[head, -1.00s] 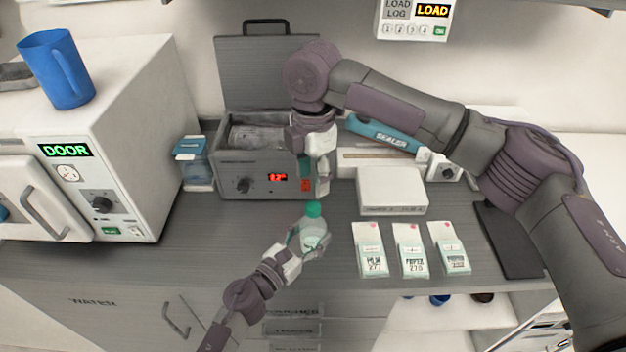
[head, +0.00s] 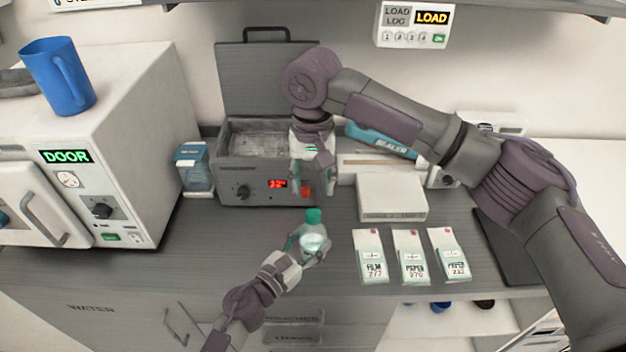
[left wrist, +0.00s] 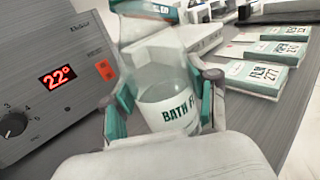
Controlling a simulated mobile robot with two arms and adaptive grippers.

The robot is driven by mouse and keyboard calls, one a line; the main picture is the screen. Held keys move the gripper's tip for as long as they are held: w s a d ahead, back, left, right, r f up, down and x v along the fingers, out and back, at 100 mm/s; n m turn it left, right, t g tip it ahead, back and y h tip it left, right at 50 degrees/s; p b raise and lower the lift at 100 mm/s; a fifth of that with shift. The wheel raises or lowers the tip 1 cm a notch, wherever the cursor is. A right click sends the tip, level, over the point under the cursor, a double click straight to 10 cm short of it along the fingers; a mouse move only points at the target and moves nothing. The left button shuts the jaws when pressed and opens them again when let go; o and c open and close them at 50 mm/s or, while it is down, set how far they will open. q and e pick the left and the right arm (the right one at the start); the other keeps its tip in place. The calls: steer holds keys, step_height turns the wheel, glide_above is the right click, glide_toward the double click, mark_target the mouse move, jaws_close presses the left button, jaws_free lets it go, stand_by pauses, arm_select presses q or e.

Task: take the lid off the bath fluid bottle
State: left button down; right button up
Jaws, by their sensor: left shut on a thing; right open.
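The bath fluid bottle (head: 313,241) is clear with a green lid (head: 313,216) on top. It stands upright near the front of the grey counter, in front of the grey bath unit. My left gripper (head: 308,250) is shut around the bottle's body. In the left wrist view the bottle (left wrist: 165,75) shows its "BATH F..." label between the fingers, and its top is cut off by the frame. My right gripper (head: 313,182) is open and empty, pointing down above and behind the lid, in front of the bath unit.
The bath unit (head: 245,170) has its hinged cover raised and an open basin. Several packets (head: 410,258) lie to the right, with a white box (head: 391,196) behind them. A blue-topped container (head: 192,170) and a white door unit (head: 120,130) stand left. Counter left of the bottle is clear.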

mark_target(313, 213)
steer(key=m, duration=0.8)
steer(key=shift+m, duration=0.4)
steer(key=m, duration=0.8)
steer(key=shift+m, duration=0.3)
steer(key=shift+f, duration=4.05)
